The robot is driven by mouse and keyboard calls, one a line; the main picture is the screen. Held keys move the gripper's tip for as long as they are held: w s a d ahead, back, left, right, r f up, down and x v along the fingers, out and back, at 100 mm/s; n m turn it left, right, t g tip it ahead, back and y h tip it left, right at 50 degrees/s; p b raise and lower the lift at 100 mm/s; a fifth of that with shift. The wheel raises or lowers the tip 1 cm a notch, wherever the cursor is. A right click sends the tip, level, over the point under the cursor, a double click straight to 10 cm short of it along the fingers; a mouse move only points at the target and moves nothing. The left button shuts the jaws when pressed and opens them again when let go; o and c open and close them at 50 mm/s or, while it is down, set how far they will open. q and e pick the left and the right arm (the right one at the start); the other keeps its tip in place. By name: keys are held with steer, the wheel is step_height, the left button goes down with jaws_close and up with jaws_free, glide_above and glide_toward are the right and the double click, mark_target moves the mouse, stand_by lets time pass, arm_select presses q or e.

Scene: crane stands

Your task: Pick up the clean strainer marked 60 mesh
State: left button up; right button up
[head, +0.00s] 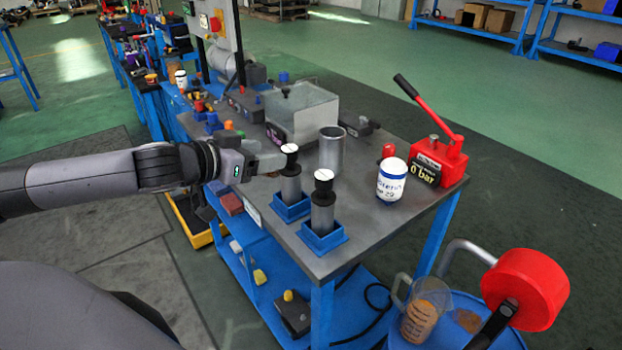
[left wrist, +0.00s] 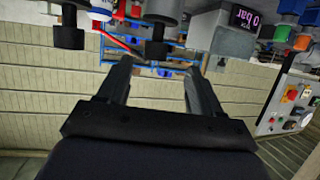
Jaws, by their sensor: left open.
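Two grey cylindrical strainers with black collars and white tops stand upright in blue square holders on the bench: a rear-left strainer (head: 291,186) and a front-right strainer (head: 322,214). The marks on their tops are too small to read. My left gripper (head: 270,160) reaches in from the left, open, at the upper part of the rear-left strainer. In the left wrist view the open fingers (left wrist: 156,68) point towards a dark knob (left wrist: 155,48), with a second dark knob (left wrist: 68,37) left of it. I cannot see contact. My right gripper is not in view.
On the bench (head: 365,232) stand an open grey cylinder (head: 331,150), a labelled white container (head: 391,182), a clear box (head: 302,112) and a red hand pump (head: 440,160) reading 0 bar.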

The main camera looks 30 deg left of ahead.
mark_target(289, 148)
arm_select(q)
steer(key=shift+p+x, duration=0.45)
steer(key=shift+x, duration=0.5)
steer(key=shift+w+d, duration=0.3)
steer(key=shift+w, duration=0.3)
steer(key=p+x, duration=0.1)
steer(key=x, duration=0.1)
steer(key=shift+w+d+f, duration=0.1)
steer(key=shift+w+d, duration=0.1)
steer(key=shift+w, duration=0.1)
steer(key=shift+w+d+f, duration=0.15)
steer(key=shift+w+f, duration=0.2)
steer(key=shift+w, duration=0.25)
jaws_close()
